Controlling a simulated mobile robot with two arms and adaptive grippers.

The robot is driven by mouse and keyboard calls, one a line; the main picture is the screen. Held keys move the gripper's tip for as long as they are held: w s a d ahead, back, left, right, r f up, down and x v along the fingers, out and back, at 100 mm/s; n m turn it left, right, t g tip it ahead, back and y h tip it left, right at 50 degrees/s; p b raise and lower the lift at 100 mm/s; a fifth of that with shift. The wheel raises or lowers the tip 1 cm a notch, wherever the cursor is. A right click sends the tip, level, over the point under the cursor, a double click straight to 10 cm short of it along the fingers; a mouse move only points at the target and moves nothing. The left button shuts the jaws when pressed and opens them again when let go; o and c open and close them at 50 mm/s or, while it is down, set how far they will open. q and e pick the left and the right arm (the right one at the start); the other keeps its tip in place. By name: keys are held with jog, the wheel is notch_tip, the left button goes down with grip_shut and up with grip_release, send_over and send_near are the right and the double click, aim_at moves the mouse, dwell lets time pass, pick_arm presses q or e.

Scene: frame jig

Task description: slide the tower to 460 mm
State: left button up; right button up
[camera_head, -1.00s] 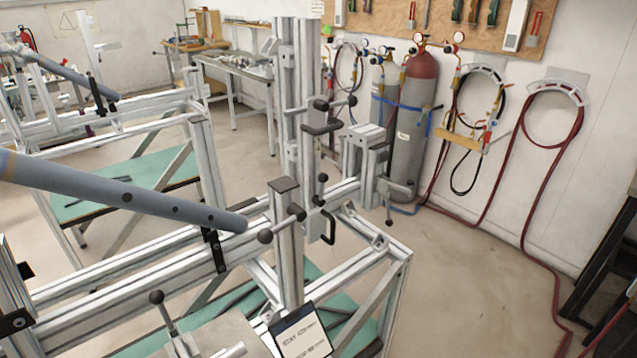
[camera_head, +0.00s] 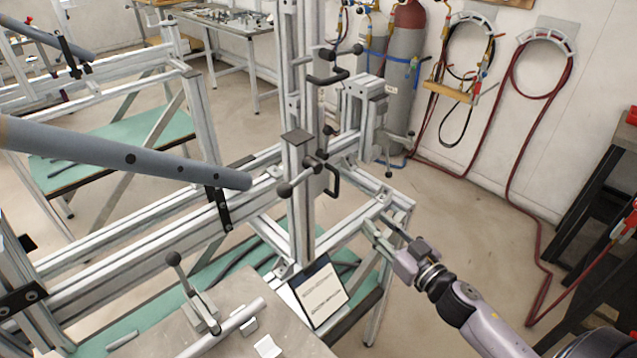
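The tower (camera_head: 298,60) is a tall upright of grey aluminium profile with black handles (camera_head: 328,80), standing at the right part of the horizontal rail. A shorter capped post (camera_head: 297,155) with a black ball-ended clamp lever (camera_head: 300,180) stands in front of it and hides its foot. A grey tube (camera_head: 130,160) ends left of the post. My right gripper (camera_head: 384,234) reaches in from the lower right, close to the frame's right end corner and apart from the tower. Its fingers blend with the frame, so their opening is unclear. My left gripper is out of view. No scale reading is legible.
A printed card (camera_head: 318,292) leans at the frame's front, its text too small to read. A toggle clamp (camera_head: 195,295) sits on a grey plate. Gas cylinders (camera_head: 405,45) and red hoses are behind at right. Floor right of the frame is open.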

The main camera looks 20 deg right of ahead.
aim_at(338, 185)
jog(key=w, duration=0.5)
jog(key=w+a+p, duration=0.1)
jog(key=w, duration=0.5)
jog(key=w+a+p, duration=0.1)
jog(key=w, duration=0.5)
jog(key=shift+w+a+r, duration=0.1)
jog(key=shift+a+r, duration=0.05)
jog(key=shift+c, duration=0.5)
grip_shut()
